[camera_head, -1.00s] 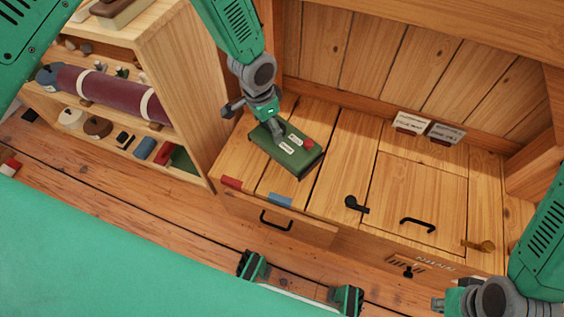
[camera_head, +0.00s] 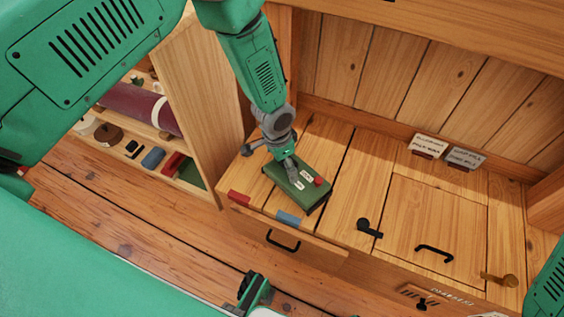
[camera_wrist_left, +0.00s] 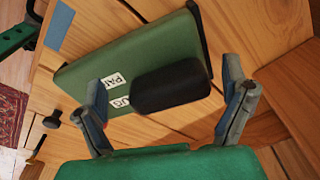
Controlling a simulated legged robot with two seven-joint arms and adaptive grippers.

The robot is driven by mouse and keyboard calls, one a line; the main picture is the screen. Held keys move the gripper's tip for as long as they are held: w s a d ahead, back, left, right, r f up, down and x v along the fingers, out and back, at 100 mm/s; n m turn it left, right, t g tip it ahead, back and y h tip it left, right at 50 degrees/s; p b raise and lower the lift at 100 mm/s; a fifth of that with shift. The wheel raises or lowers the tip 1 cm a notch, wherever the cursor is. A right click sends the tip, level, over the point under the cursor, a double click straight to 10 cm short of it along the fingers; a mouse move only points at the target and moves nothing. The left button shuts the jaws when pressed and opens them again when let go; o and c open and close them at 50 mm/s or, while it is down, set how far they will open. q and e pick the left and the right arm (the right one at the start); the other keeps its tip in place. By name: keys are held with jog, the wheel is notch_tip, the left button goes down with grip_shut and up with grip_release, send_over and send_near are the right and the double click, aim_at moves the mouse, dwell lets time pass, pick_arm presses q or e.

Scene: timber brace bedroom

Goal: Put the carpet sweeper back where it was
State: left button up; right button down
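The carpet sweeper (camera_head: 312,176) is a flat dark green box with pale labels, a red button and dark end edges. It is over the left part of the wooden bench top and appears to rest there. My left gripper (camera_head: 291,172) points down at its top. In the left wrist view, the sweeper (camera_wrist_left: 128,60) fills the middle. A black block (camera_wrist_left: 172,86) is between the fingers of my left gripper (camera_wrist_left: 168,105). The fingers are spread, with a visible gap at the left.
A red strip (camera_head: 238,197) and a blue strip (camera_head: 288,217) lie along the bench's front edge, above a drawer with a black handle (camera_head: 283,241). A black latch (camera_head: 368,228) and two label cards (camera_head: 429,145) are to the right. An open shelf (camera_head: 192,85) stands left.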

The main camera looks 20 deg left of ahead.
pick_arm(q)
jog(key=shift+d+r, duration=0.25)
jog(key=shift+d, duration=0.2)
jog(key=r+p, duration=0.1)
jog(key=r, duration=0.1)
jog(key=a+r+p, duration=0.1)
jog(key=r, duration=0.2)
jog(key=shift+s+a+r, duration=0.1)
jog(key=shift+s+r, duration=0.1)
jog(key=shift+r, duration=0.15)
notch_tip(320, 180, up, 5)
jog(key=p, duration=0.2)
jog(key=s+a+f+n, duration=0.1)
jog(key=s+a+n, duration=0.1)
jog(key=s, duration=0.7)
jog(key=s+a+f+n, duration=0.2)
jog(key=s+a, duration=0.1)
jog(key=s, duration=0.7)
jog(key=s+a+f+n, duration=0.1)
jog(key=s+a+n, duration=0.1)
jog(key=s, duration=0.7)
jog(key=shift+s+a+f+n+y, duration=0.2)
jog(key=shift+a+f+n+y, duration=0.15)
jog(key=shift+a, duration=0.3)
pick_arm(e)
jog(key=r, duration=0.4)
jog(key=shift+d+r, duration=0.15)
jog(key=shift+d, duration=0.1)
